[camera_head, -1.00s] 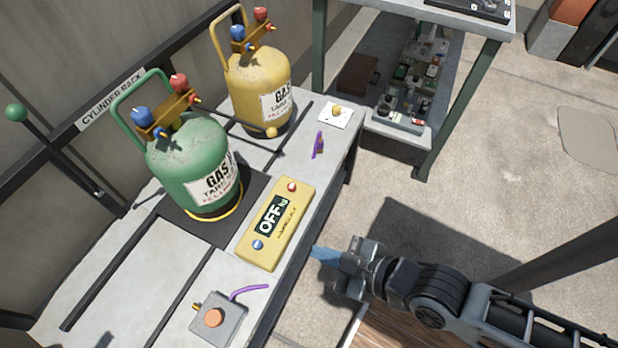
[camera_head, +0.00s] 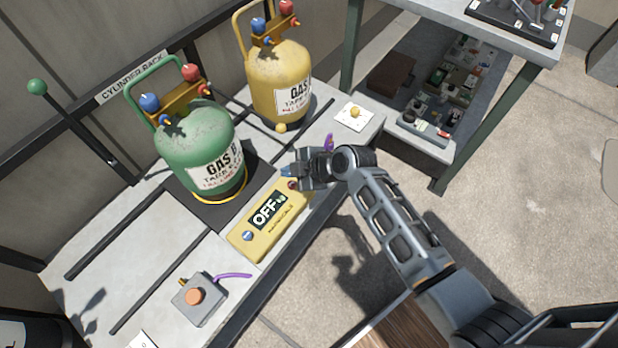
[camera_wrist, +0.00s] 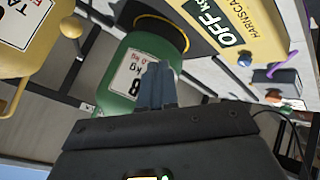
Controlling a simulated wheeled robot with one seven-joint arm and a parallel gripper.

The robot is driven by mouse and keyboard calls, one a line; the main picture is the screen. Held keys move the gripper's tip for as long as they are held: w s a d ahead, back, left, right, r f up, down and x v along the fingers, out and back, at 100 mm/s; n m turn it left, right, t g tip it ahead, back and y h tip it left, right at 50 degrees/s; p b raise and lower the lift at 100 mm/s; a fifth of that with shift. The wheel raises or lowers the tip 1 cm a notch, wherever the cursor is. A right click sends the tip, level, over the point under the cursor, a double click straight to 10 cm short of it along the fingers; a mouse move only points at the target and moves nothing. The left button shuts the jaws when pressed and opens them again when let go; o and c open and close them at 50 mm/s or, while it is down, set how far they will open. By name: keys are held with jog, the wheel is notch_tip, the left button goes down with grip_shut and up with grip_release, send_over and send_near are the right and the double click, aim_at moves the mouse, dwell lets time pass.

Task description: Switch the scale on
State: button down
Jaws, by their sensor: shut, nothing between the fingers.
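The scale's yellow control box (camera_head: 250,240) lies on the bench, and its display (camera_head: 267,212) reads OFF. A blue button (camera_head: 247,235) sits at its near-left end. A red button (camera_head: 293,185) at its far-right end is partly hidden by my gripper. My gripper (camera_head: 287,173), with blue fingertips, is shut and empty just above that far end; I cannot tell if it touches. In the wrist view the shut fingers (camera_wrist: 158,85) show before the green cylinder, with the yellow box (camera_wrist: 262,22) at upper right. The green gas cylinder (camera_head: 195,140) stands on the dark scale platform (camera_head: 235,207).
A yellow gas cylinder (camera_head: 280,80) stands behind on the bench. A white plate with a yellow knob (camera_head: 354,112) is at the far right. A grey box with an orange button (camera_head: 194,297) and purple cable is at the front. A green-knobbed lever (camera_head: 38,87) stands at left.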

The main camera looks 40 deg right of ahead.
jog(key=shift+w+d+r+n, duration=0.25)
jog(key=shift+w+d+r, duration=0.05)
jog(key=shift+w+d, duration=0.2)
jog(key=shift+w+d+r+n, duration=0.25)
jog(key=shift+w+d+r, duration=0.05)
jog(key=shift+w+d, duration=0.2)
jog(key=shift+f, duration=0.1)
jog(key=b, duration=0.6)
send_over(294, 185)
notch_tip(294, 185, down, 8)
jog(key=shift+r, duration=0.1)
jog(key=shift+f+b, duration=0.3)
jog(key=shift+f, duration=0.15)
jog(key=shift+f, duration=0.1)
dwell(0.9)
jog(key=shift+f+b, duration=0.3)
jog(key=shift+b, duration=0.25)
